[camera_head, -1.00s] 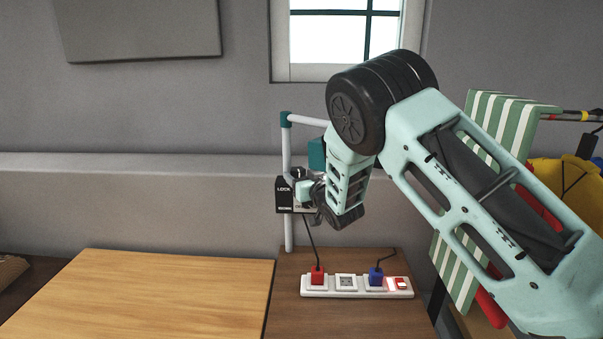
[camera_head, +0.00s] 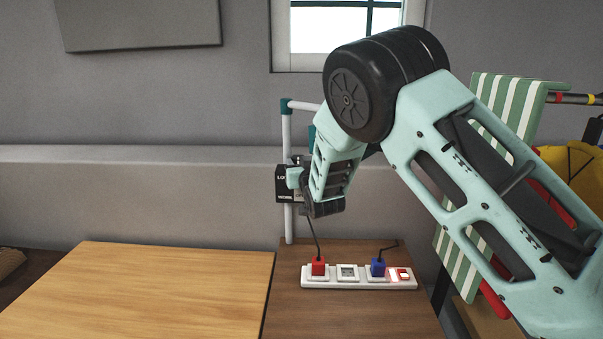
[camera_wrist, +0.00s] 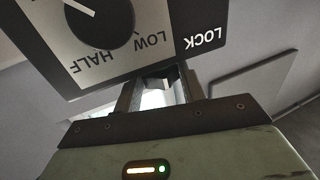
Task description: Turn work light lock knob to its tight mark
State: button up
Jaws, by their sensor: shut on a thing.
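The work light's post (camera_head: 287,135) stands upright at the back of the brown table, with a dark box (camera_head: 283,190) on it whose label is partly covered by my gripper. In the wrist view its panel (camera_wrist: 175,40) appears upside down, with LOCK, LOW and HALF lettering. My gripper (camera_wrist: 158,78) reaches under the panel edge near the LOCK lettering and is shut on a small dark part, seemingly the lock knob (camera_wrist: 160,74). Most of the knob and its tight mark are hidden. In the head view my gripper (camera_head: 298,178) is at the box.
A dark dial (camera_wrist: 98,22) with a white pointer is on the panel. A white power strip (camera_head: 345,283) with red (camera_head: 318,266) and blue (camera_head: 378,267) plugs lies on the table below. The wooden board (camera_head: 150,290) at left is clear.

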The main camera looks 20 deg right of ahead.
jog(key=shift+m+h, duration=0.4)
jog(key=o, duration=1)
jog(key=shift+c, duration=0.2)
jog(key=shift+s, duration=0.1)
jog(key=shift+s+a+b, duration=0.1)
jog(key=shift+s+b, duration=0.3)
jog(key=s+a+b, duration=0.1)
jog(key=s+b, duration=0.3)
jog(key=s, duration=1.2)
jog(key=shift+s, duration=0.2)
